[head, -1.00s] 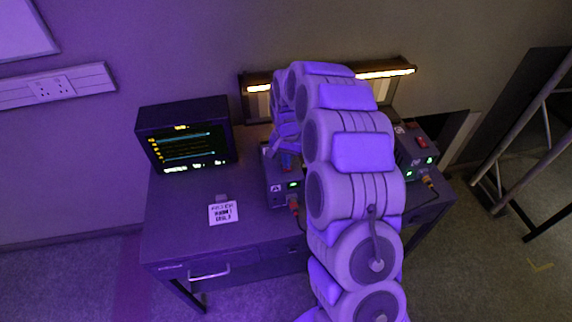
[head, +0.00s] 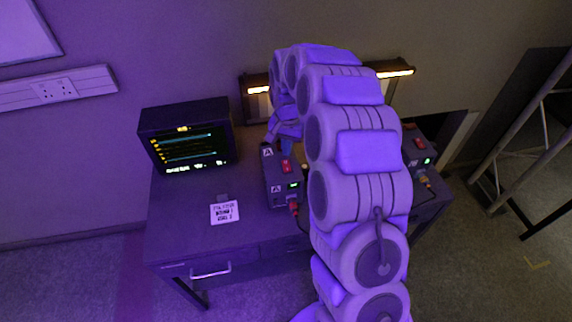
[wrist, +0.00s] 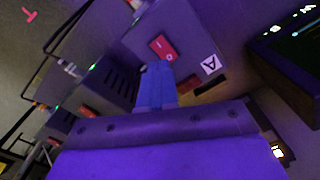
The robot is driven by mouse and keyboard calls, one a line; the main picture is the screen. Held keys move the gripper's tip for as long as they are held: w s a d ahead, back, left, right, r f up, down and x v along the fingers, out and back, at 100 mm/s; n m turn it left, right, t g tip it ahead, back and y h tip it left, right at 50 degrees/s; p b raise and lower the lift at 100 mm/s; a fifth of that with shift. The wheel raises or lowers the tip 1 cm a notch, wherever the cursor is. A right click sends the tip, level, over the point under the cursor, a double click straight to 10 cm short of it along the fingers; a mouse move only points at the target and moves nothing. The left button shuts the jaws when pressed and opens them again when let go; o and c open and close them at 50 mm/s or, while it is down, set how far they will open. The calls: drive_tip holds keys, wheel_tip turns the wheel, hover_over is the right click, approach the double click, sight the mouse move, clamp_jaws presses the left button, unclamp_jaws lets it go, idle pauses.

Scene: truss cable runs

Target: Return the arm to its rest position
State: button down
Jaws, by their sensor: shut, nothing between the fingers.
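The red switch also shows on the box's top in the head view (head: 286,166). Whether the fingers touch the box cannot be told. My arm hides part of the desk and the space between the boxes.
A monitor (head: 187,136) stands on the desk (head: 180,228) at left, with a white printed card (head: 224,212) before it. A second box (head: 418,158) with a red switch sits right of my arm. A lit lamp bar (head: 395,73) is behind. A metal truss (head: 500,165) stands at right.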

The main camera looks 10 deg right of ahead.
idle(0.4)
drive_tip(key=s+r+n, duration=0.1)
drive_tip(key=s+r, duration=0.2)
drive_tip(key=s, duration=0.3)
drive_tip(key=s+a+r+n, duration=0.1)
drive_tip(key=s+r, duration=0.3)
drive_tip(key=s, duration=0.3)
drive_tip(key=s+r+n, duration=0.2)
drive_tip(key=s+r, duration=0.1)
drive_tip(key=s, duration=0.3)
drive_tip(key=s+d+n+g+b, duration=0.1)
drive_tip(key=s+n, duration=0.1)
drive_tip(key=s, duration=2.1)
drive_tip(key=shift+r+g, duration=0.2)
drive_tip(key=shift+g, duration=0.2)
drive_tip(key=shift+d, duration=0.1)
